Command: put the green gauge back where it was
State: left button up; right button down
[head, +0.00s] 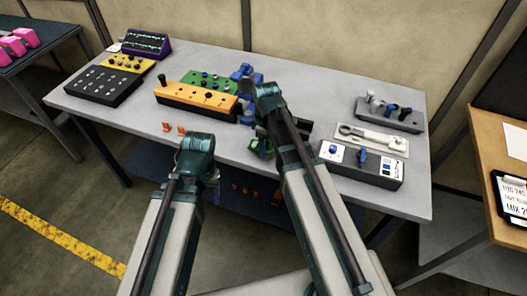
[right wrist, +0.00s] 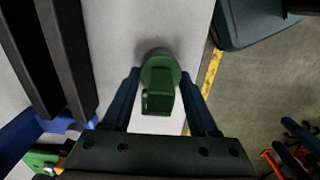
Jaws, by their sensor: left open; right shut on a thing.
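The green gauge (right wrist: 158,80) shows between the fingers of my right gripper (right wrist: 160,84) in the right wrist view. It has a round end and a blocky part nearer the camera. My right gripper is shut on it, over the pale table. In the head view my right arm partly hides the gauge (head: 263,147), near the table's front edge. I cannot tell whether the gauge touches the table. My left gripper (head: 211,178) is at the front edge, left of the right one; its fingers are mostly hidden.
An orange block (head: 196,97) with a green panel (head: 208,80) stands behind the grippers. Small orange pegs (head: 173,128) lie in front of it. A switch box (head: 362,164), a wrench tray (head: 371,139) and a knobbed rack (head: 390,117) stand at right. The front left is mostly clear.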

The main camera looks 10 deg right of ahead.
jog(key=shift+a+f, duration=0.1)
jog(key=shift+f, duration=0.35)
pick_arm(q)
jog(key=shift+f, duration=0.35)
pick_arm(e)
jog(key=shift+r, duration=0.1)
pick_arm(q)
jog(key=shift+a+f, duration=0.1)
pick_arm(e)
jog(key=c, duration=0.6)
grip_release()
jog(key=shift+f, duration=0.25)
jog(key=o, duration=0.4)
jog(key=shift+r, duration=0.1)
jog(key=shift+o, duration=0.2)
jog(key=shift+r, duration=0.15)
